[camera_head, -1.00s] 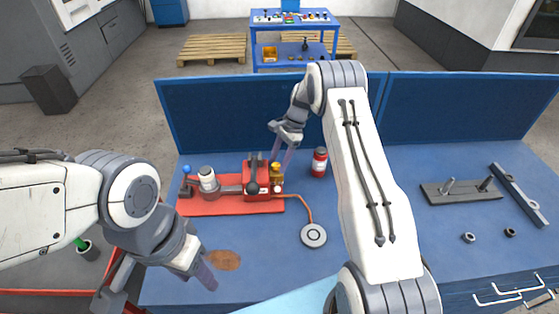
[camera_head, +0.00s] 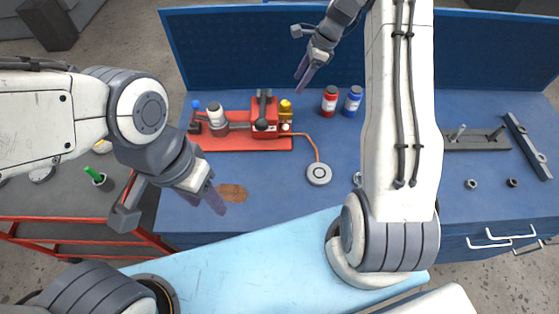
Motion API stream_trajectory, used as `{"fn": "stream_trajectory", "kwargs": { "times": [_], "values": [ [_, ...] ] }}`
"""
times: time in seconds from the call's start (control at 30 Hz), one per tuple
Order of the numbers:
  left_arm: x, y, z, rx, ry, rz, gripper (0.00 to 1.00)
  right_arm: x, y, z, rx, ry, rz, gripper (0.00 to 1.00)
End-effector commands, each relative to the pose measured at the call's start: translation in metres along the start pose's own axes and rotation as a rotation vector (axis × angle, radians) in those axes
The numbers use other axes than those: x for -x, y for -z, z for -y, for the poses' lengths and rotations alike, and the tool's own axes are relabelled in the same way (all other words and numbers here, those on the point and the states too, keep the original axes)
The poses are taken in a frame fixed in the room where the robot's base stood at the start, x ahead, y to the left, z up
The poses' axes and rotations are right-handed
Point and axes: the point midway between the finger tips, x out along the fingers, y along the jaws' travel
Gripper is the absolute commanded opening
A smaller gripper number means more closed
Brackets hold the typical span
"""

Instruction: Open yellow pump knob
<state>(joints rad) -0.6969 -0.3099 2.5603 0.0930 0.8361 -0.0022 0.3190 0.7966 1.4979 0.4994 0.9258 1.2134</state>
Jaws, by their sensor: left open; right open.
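The yellow pump knob (camera_head: 286,106) stands at the right end of the red pump (camera_head: 264,124) on a red base plate (camera_head: 240,144) on the blue bench. A dark lever (camera_head: 263,100) rises from the pump beside the knob. My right gripper (camera_head: 302,76) is open and empty, above and behind the knob, near the blue back panel, apart from it.
A red can (camera_head: 329,101) and a blue can (camera_head: 352,102) stand right of the pump. An orange hose runs to a round grey disc (camera_head: 318,174). A dark bracket (camera_head: 474,140) and small rings lie at the right. The bench's middle front is clear.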

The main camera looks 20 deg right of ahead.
Motion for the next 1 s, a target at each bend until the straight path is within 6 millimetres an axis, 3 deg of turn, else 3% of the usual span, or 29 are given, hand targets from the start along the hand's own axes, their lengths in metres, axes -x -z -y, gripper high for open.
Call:
{"fn": "stream_trajectory", "kwargs": {
  "times": [0.07, 0.5, 1.0],
  "values": [
    [-0.009, 0.0, 0.001, 0.0, 0.0, 0.0, 0.5, 0.015, 0.001, 0.001, 0.0, 0.006, 0.0, 0.68],
    [-0.014, -0.001, 0.001, 0.0, 0.0, 0.0, 0.5, 0.021, -0.039, -0.084, 0.657, -0.033, -0.169, 0.68],
    [-0.027, -0.001, 0.002, 0.0, 0.0, 0.0, 0.5, 0.02, -0.054, -0.182, 1.387, -0.109, -0.303, 0.68]
  ]
}}
